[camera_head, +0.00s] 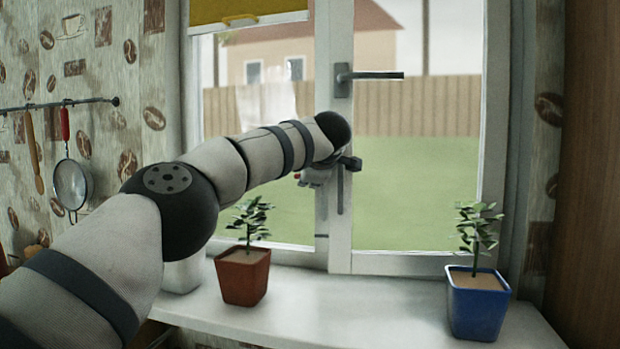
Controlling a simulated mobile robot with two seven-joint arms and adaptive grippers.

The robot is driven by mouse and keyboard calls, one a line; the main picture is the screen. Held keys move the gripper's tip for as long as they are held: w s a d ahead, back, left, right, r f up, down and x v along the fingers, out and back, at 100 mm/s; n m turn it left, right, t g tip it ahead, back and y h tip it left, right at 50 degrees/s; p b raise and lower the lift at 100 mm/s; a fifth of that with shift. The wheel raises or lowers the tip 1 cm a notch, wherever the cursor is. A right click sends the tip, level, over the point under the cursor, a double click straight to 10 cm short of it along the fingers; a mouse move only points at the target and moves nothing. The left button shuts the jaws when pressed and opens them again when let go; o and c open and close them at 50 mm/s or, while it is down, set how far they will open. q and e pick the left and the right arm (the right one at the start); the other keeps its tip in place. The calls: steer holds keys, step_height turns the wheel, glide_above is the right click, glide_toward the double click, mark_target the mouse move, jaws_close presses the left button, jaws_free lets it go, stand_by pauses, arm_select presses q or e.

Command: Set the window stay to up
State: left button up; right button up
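The window stay appears to be the narrow grey bar (340,196) on the middle window frame, hanging straight down below the horizontal dark window handle (372,76). My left gripper (326,176) is at the window frame beside the top of this bar, mostly hidden behind my own wrist. A dark piece sticks out to the right there; I cannot tell whether it belongs to the gripper or the stay. I cannot tell whether the fingers touch the bar or are open or shut. My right gripper is not in view.
A red pot with a plant (242,276) stands on the white sill (340,312) below my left forearm. A blue pot with a plant (477,305) stands at the right. The sill between them is clear. A strainer (71,184) hangs from a wall rail at the left.

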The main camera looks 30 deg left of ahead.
arm_select(q)
steer(key=o, duration=0.4)
steer(key=shift+s+r, duration=0.1)
steer(key=v, duration=1.2)
